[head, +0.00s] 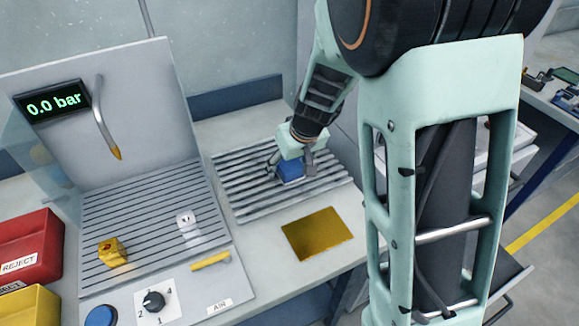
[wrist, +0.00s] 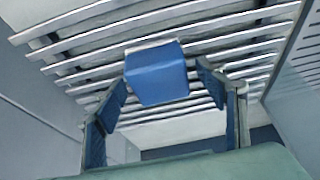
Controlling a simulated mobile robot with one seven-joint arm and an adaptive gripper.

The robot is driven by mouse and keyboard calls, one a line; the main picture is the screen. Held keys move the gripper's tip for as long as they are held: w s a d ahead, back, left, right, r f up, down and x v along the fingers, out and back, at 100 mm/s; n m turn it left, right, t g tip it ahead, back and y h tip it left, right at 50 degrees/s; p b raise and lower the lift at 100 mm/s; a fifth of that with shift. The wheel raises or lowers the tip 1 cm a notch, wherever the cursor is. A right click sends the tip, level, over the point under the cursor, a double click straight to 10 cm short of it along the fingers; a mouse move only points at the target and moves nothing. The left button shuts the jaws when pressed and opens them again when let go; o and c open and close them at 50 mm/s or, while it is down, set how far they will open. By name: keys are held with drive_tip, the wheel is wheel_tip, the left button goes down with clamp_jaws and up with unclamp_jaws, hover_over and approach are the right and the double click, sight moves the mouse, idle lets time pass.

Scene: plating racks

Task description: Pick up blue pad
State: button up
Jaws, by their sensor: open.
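The blue pad (head: 290,171) is a small blue block resting on the slatted rack (head: 235,200) in the head view. In the wrist view the blue pad (wrist: 158,75) lies on the pale slats, just beyond and between the fingertips. My gripper (head: 290,168) is over the pad, with fingers spread to either side of it. In the wrist view my gripper (wrist: 163,80) is open, and gaps show between the pad and both fingers. My gripper's body hides part of the pad's top in the head view.
A yellow-gold plate (head: 318,234) lies on the bench in front of the rack. To the left stands a grooved station with a gauge (head: 52,103), a bent nozzle (head: 107,120), a yellow block (head: 111,252) and a white block (head: 186,222). Red (head: 30,250) and yellow bins are far left.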

drive_tip(key=shift+c, duration=0.2)
drive_tip(key=c, duration=1.2)
drive_tip(key=shift+c, duration=0.2)
